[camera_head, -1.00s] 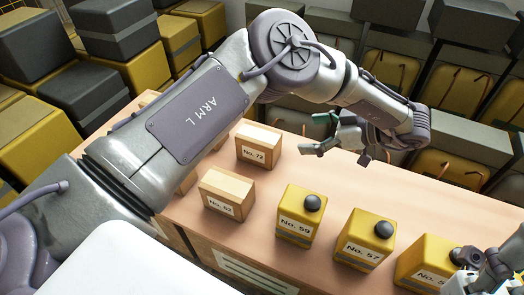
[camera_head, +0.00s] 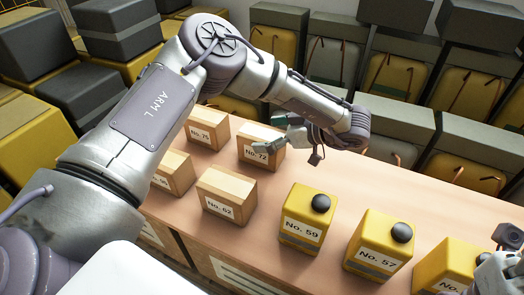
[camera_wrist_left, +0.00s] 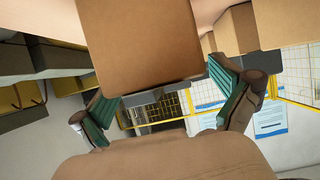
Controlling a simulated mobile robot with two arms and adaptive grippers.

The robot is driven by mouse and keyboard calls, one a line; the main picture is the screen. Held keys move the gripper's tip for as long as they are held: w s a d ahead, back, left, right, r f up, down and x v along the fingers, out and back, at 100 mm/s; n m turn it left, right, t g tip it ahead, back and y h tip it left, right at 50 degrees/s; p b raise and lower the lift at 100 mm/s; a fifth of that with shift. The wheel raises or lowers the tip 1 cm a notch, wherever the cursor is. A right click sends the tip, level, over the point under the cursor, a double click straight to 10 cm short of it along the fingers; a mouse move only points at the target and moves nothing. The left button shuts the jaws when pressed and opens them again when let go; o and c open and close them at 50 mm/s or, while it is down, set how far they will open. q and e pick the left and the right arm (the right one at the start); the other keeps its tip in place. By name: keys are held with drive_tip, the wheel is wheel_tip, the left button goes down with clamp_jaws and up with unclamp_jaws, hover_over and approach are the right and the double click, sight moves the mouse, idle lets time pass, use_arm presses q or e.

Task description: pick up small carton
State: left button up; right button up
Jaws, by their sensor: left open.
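Several small tan cartons stand on the table: No. 72 (camera_head: 250,153), No. 62 (camera_head: 224,202), No. 75 (camera_head: 203,128) and one at the left (camera_head: 172,172) whose label is partly hidden. My left gripper (camera_head: 272,131) is open at the right side of carton No. 72, its fingertips overlapping that carton's right edge in the picture. In the left wrist view, a plain carton face (camera_wrist_left: 140,45), probably No. 72, fills the top middle, ahead of the spread green-padded fingers (camera_wrist_left: 163,88). Contact cannot be told. My right gripper (camera_head: 502,262) shows only partly at the lower right.
Yellow canisters with black caps, No. 59 (camera_head: 300,222), No. 57 (camera_head: 375,250) and another (camera_head: 440,268), line the front of the table (camera_head: 350,195). Crates and bags stand behind. More cartons (camera_wrist_left: 240,28) show at the right in the left wrist view. Table behind the canisters is clear.

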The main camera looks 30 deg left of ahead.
use_arm(q)
drive_tip(key=shift+a, duration=0.2)
drive_tip(key=c, duration=1.5)
